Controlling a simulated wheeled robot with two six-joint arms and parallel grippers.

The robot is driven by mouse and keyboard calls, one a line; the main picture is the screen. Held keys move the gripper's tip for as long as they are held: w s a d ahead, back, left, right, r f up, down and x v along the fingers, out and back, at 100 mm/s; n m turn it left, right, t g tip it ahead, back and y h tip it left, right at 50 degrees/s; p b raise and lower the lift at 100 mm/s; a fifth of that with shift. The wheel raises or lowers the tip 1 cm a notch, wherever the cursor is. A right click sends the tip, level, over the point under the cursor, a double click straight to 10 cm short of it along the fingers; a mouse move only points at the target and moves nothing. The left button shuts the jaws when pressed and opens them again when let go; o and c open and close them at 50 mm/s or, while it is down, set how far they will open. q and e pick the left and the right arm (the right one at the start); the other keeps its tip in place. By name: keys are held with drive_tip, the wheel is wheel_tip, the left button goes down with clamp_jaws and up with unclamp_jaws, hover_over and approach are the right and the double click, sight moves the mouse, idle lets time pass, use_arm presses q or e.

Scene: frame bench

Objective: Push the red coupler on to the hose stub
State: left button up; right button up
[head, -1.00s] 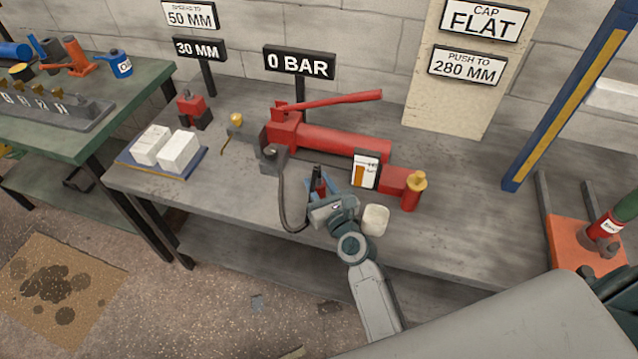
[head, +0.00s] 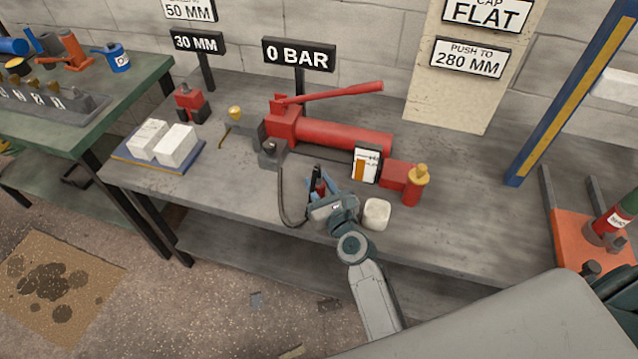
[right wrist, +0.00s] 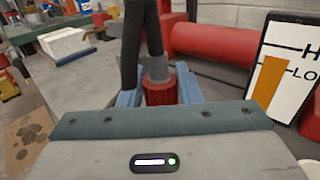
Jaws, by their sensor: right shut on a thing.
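My right gripper (head: 320,190) is low over the front of the grey bench, its blue fingers shut on the red coupler (right wrist: 160,92). In the right wrist view the coupler is upright between the fingers, with a grey collar (right wrist: 157,68) directly above it and a black hose length (right wrist: 152,25) rising from there. A second, thicker black length (right wrist: 131,45) stands just left of it. In the head view a dark hose (head: 281,195) curves from the pump's left end towards the gripper. I cannot pick out the hose stub for certain or tell how far the coupler sits on it. My left gripper is not in view.
A red hand pump (head: 340,135) lies behind the gripper, with a level gauge card (head: 366,164) and a yellow-topped red cylinder (head: 414,187) to the right. A whitish block (head: 376,214) is close beside my gripper. White blocks (head: 175,146) sit at left. A sign reads 0 BAR (head: 298,54).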

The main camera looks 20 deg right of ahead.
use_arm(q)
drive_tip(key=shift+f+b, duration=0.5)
use_arm(e)
drive_tip(key=shift+f, duration=0.6)
drive_tip(key=o, duration=1.2)
drive_tip(key=shift+c, duration=0.2)
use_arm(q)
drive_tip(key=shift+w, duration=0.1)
use_arm(e)
drive_tip(key=s, duration=0.3)
drive_tip(key=s+b, duration=0.1)
drive_tip(key=s, duration=0.2)
drive_tip(key=s+d+b, duration=0.1)
drive_tip(key=s, duration=0.2)
drive_tip(key=shift+s+d, duration=0.1)
drive_tip(key=shift+s, duration=0.3)
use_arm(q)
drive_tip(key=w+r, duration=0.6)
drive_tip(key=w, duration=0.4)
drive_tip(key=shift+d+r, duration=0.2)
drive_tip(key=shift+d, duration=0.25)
use_arm(e)
drive_tip(key=shift+s+d, duration=0.1)
drive_tip(key=shift+s, duration=0.4)
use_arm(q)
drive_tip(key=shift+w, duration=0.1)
